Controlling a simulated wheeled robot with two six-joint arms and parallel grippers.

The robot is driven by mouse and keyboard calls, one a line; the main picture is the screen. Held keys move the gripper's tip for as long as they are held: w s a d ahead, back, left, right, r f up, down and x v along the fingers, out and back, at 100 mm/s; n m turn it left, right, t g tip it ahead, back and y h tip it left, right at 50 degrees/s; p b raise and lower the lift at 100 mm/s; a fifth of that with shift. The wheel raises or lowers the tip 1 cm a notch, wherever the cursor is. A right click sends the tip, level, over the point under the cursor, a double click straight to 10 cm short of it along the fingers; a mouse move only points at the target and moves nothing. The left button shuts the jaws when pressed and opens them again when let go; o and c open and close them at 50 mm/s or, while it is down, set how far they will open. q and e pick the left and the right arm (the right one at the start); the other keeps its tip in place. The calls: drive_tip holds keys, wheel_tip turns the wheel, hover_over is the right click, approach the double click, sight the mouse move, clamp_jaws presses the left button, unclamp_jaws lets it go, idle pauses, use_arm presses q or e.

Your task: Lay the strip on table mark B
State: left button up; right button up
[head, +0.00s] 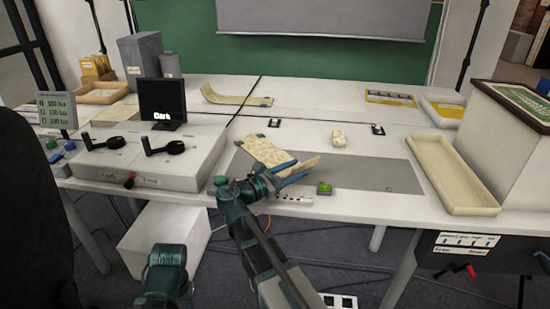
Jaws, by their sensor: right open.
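A cream, slightly curled strip (262,150) with blue-green patches lies at the front left of the grey mat (375,174). Its near right end shows behind my right gripper's fingers. A second curled cream strip (228,98) lies farther back. My right gripper (292,172) is open at the first strip's near edge; I cannot tell whether it touches. My left gripper is not in view; only part of that arm shows.
A small cream roll (338,138) stands behind the mat, and a small green-topped block (324,188) sits near the front edge. A console with black levers (150,150) stands left. An empty cream tray (450,172) and a large box (505,140) stand right. The mat's right half is clear.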

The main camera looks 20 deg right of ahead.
sight(319, 158)
drive_tip(key=x, duration=0.5)
drive_tip(key=shift+d+r, duration=0.1)
drive_tip(key=shift+r, duration=0.05)
clamp_jaws()
idle(1.3)
